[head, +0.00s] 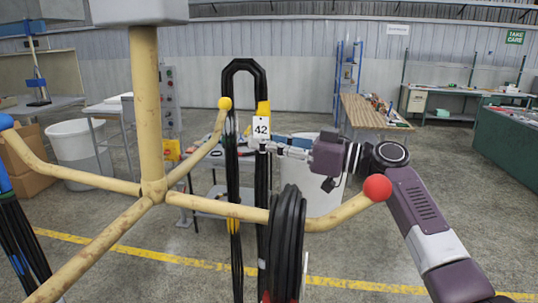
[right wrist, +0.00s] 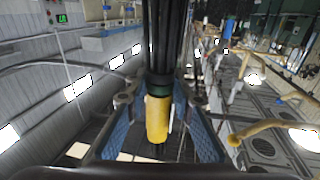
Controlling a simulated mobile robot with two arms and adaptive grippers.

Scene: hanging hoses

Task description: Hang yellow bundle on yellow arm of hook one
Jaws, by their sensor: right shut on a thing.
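The yellow bundle (head: 244,66) is a tall loop of black hoses with yellow wrap and a tag reading 42. It hangs upright, both strands down, beside the yellow ball tip (head: 225,103) of the tan hook's yellow arm (head: 203,152). Its left strand overlaps the ball's right edge; I cannot tell whether the arm passes through the loop. My right gripper (head: 266,147) is shut on the right strand just below the tag. In the right wrist view the yellow wrap (right wrist: 157,118) lies between the fingers (right wrist: 155,105). My left gripper is not in view.
The red-tipped arm (head: 340,214) reaches across in front, with a black hose bundle (head: 287,235) hanging on it. Another black bundle (head: 20,240) hangs at the left, below the blue-tipped arm (head: 30,155). A white bin (head: 318,185) and a workbench (head: 368,113) stand behind.

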